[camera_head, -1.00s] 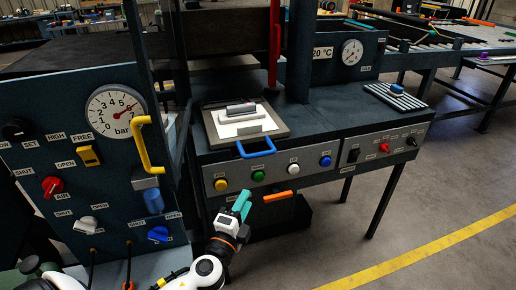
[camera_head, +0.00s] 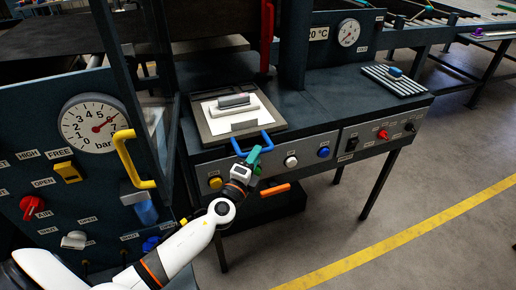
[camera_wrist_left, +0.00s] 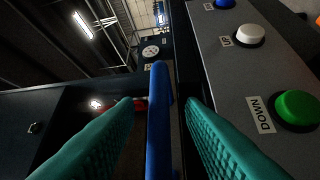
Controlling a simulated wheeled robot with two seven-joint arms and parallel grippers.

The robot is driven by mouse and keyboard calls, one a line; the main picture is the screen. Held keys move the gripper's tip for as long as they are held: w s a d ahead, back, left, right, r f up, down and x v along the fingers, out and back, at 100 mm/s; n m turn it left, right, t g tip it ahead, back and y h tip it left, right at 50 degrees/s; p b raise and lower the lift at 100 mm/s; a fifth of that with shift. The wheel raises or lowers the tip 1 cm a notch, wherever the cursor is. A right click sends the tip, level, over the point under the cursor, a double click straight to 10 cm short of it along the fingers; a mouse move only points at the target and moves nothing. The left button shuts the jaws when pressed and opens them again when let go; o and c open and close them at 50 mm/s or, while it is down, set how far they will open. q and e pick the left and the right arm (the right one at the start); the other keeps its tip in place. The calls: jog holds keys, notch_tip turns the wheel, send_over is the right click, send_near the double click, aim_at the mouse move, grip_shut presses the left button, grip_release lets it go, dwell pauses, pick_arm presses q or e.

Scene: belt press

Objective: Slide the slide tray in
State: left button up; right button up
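The slide tray (camera_head: 209,136) is a flat grey plate on the press table, with a blue handle (camera_head: 267,143) at its front edge. A white block (camera_head: 228,113) with a grey piece on top lies on it. In the left wrist view the blue handle (camera_wrist_left: 158,95) stands between the two open fingers (camera_wrist_left: 160,112), with a visible gap on each side. My right gripper is not in view.
Below the tray is a panel with yellow (camera_head: 215,183), green, white (camera_head: 291,161) and blue (camera_head: 323,152) buttons; my wrist partly covers the green one. An orange handle (camera_head: 274,190) sticks out below. The gauge panel with a yellow handle (camera_head: 130,160) stands left of my arm.

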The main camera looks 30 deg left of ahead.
pick_arm(q)
jog(key=shift+w+r, duration=0.2)
jog(key=shift+w, duration=1.05)
jog(key=c, duration=0.8)
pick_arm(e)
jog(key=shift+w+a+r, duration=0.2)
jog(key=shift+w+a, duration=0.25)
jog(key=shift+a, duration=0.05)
pick_arm(q)
jog(key=shift+a, duration=0.1)
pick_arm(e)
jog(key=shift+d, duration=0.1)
